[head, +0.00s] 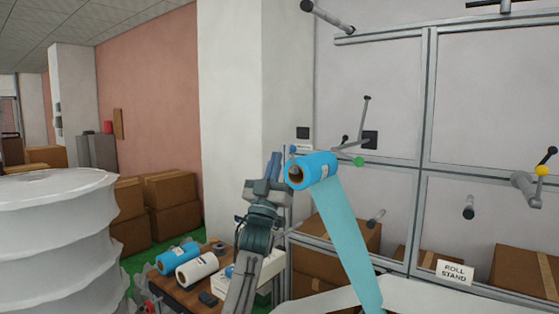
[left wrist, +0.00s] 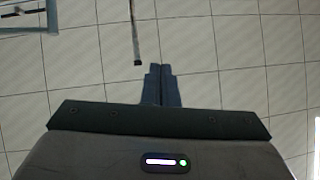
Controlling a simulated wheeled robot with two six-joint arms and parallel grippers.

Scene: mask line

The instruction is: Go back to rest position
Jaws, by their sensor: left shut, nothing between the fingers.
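My left gripper (head: 274,166) is raised in the middle of the head view, pointing up, just left of a blue roll. It is shut and empty. In the left wrist view its two fingers (left wrist: 161,85) are together over a pale tiled surface. The blue roll (head: 318,168) is on the roll stand, with a light blue web (head: 349,240) running down from it. Whether the gripper touches the roll cannot be told. My right gripper is not in view.
A wooden table (head: 188,290) below holds a blue roll (head: 178,257) and a white roll (head: 197,268). Grey framed panels (head: 480,90) with protruding rods stand at right. Cardboard boxes (head: 175,220) are stacked behind. A dark rod (left wrist: 135,40) shows near the fingers in the left wrist view.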

